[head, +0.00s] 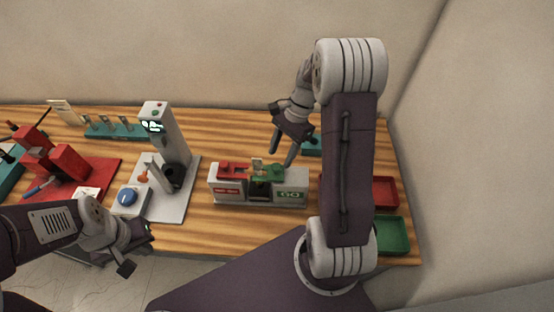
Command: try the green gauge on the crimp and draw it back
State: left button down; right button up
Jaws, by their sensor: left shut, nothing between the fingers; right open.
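The green gauge (272,172) sits on the right half of a light grey gauge stand (258,202), above a green "GO" label. A red gauge (231,168) sits on the left half, above a red label. A small pale upright piece (257,164) stands between them and may be the crimp; I cannot tell whether the green gauge touches it. My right gripper (284,149) is open and empty, its fingers pointing down just above and behind the green gauge. My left gripper (137,249) is shut and empty at the table's front edge, left of the stand.
A grey press-like machine (165,135) with a blue knob (127,196) stands left of the stand. A red fixture (70,165) is further left. A teal rack (115,131) is behind. Red (385,192) and green trays (393,236) lie at the right, partly behind my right arm.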

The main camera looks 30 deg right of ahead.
aim_at(276, 165)
jog(key=f, duration=0.2)
jog(key=a+f, duration=0.1)
jog(key=shift+w, duration=0.4)
jog(key=shift+s+f, duration=0.2)
jog(key=shift+f, duration=0.1)
jog(key=shift+s, duration=0.5)
jog(key=shift+w+a+f, duration=0.1)
jog(key=shift+w, duration=0.25)
jog(key=c, duration=0.8)
grip_shut()
jog(key=shift+s, duration=0.1)
